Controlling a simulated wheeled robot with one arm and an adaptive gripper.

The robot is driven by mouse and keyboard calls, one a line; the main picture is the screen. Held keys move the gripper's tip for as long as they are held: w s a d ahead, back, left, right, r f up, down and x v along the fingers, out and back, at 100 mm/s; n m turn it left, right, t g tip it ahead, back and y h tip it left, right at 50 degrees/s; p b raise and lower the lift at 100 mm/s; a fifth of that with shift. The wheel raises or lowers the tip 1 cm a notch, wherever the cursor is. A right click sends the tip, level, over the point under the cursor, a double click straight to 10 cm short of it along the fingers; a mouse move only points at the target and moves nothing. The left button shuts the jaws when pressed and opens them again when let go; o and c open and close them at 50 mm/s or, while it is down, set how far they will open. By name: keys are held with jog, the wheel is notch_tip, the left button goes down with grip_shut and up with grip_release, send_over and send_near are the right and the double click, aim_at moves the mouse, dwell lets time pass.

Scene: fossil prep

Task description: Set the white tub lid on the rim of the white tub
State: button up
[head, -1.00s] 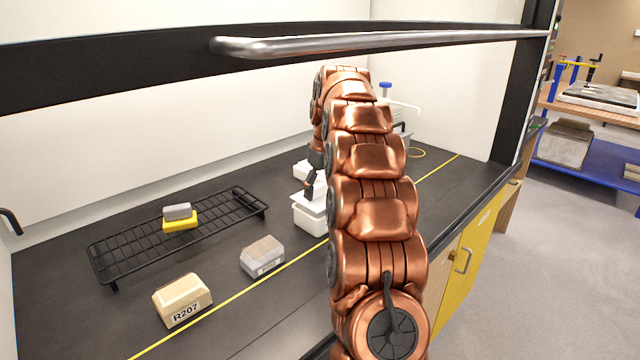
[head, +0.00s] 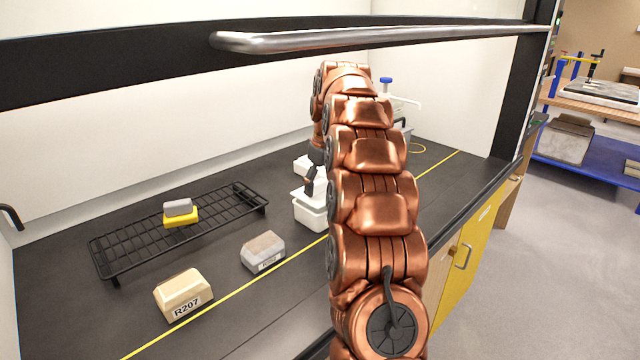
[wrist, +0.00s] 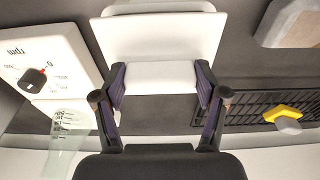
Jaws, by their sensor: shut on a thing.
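The white tub (head: 309,219) stands on the dark bench, left of my arm in the head view. Its rounded end also shows in the wrist view (wrist: 158,5), beyond the lid. My gripper (wrist: 160,86) is shut on the raised grip block of the white tub lid (wrist: 160,38), a flat white plate. In the head view my gripper (head: 310,183) is directly above the tub, with the lid (head: 303,195) over its opening. The lid hides most of the rim. I cannot tell whether lid and rim touch.
A white box with an rpm dial (wrist: 45,60) and a clear beaker (wrist: 68,140) are close by. A black wire rack (head: 130,245) holds a yellow-and-grey block (head: 180,213). A grey block (head: 262,252) and the tan R207 block (head: 183,297) lie in front.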

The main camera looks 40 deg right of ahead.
aim_at(318, 182)
jog(key=shift+f, duration=0.15)
jog(key=shift+f, duration=0.5)
jog(key=o, duration=1.7)
jog(key=shift+o, duration=0.2)
jog(key=shift+r, duration=0.1)
jog(key=shift+r+p, duration=1.7)
jog(key=shift+r, duration=1.8)
jog(key=shift+f, duration=0.1)
